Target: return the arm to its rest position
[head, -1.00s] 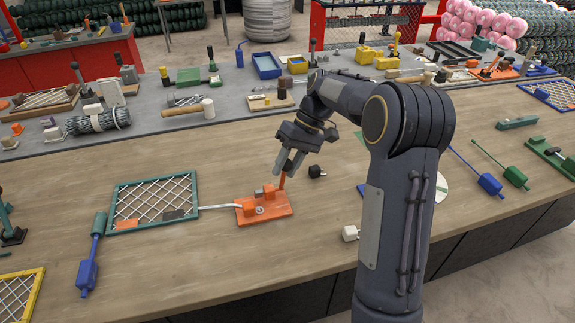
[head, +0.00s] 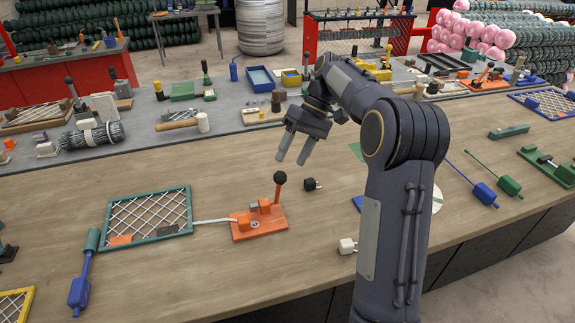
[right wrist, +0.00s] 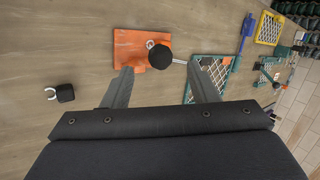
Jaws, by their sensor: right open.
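My right gripper (head: 293,148) is open and empty, raised above the wooden workbench, behind and above the orange lever fixture (head: 259,221). The fixture's lever stands up with a black ball knob (head: 280,178), apart from the fingers. In the right wrist view the two fingers (right wrist: 156,88) are spread, with the black knob (right wrist: 160,56) and the orange base (right wrist: 128,50) beyond them. A white wire runs from the fixture to a green-framed mesh panel (head: 147,214) on its left. My left gripper is not in view.
A small black clamp piece (head: 312,184) lies right of the fixture, and a white one (head: 347,246) nearer the front. A grey bench (head: 232,118) behind holds a mallet (head: 185,124) and many tools. The bench front centre is clear.

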